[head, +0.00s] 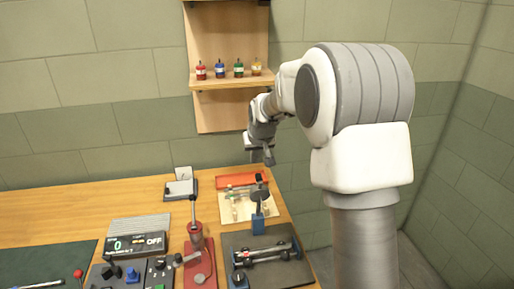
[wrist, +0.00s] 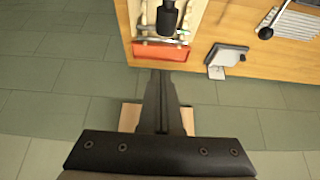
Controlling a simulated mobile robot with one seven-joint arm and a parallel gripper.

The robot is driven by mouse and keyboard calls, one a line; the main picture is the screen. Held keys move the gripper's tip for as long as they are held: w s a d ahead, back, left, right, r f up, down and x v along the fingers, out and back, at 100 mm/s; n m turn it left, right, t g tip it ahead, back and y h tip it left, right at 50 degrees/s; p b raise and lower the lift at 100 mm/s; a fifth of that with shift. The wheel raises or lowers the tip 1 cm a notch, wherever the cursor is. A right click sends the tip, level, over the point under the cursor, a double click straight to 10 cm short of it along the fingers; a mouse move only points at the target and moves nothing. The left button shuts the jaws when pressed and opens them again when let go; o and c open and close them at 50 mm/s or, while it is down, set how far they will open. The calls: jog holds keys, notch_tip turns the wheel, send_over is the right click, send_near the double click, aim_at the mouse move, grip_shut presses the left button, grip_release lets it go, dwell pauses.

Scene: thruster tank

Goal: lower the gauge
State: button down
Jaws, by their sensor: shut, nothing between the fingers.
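No thing is plainly marked as the gauge. A dark round head on a blue stand (head: 258,222), which may be the gauge, rises at the right of the bench in the head view. In the wrist view a black upright part (wrist: 167,18), perhaps the same thing, shows at the top. My gripper (head: 268,158) hangs above the bench's back right corner, beyond and apart from the stand. In the wrist view its fingers (wrist: 162,75) are shut and empty, pointing toward the red tray.
A red tray (head: 241,180) lies at the bench's back edge. A grey stand with a white card (head: 181,188) is to its left. A red lever device (head: 194,238), a display box (head: 139,236) and a dark fixture (head: 264,255) stand nearer. Small bottles (head: 220,70) line the wall shelf.

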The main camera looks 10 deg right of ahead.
aim_at(258, 174)
jog(key=shift+s+f, duration=0.3)
jog(key=shift+s, duration=0.65)
jog(key=shift+s+f, duration=0.25)
jog(key=shift+s, duration=0.7)
jog(key=shift+s+f, duration=0.1)
jog(key=shift+f, duration=0.05)
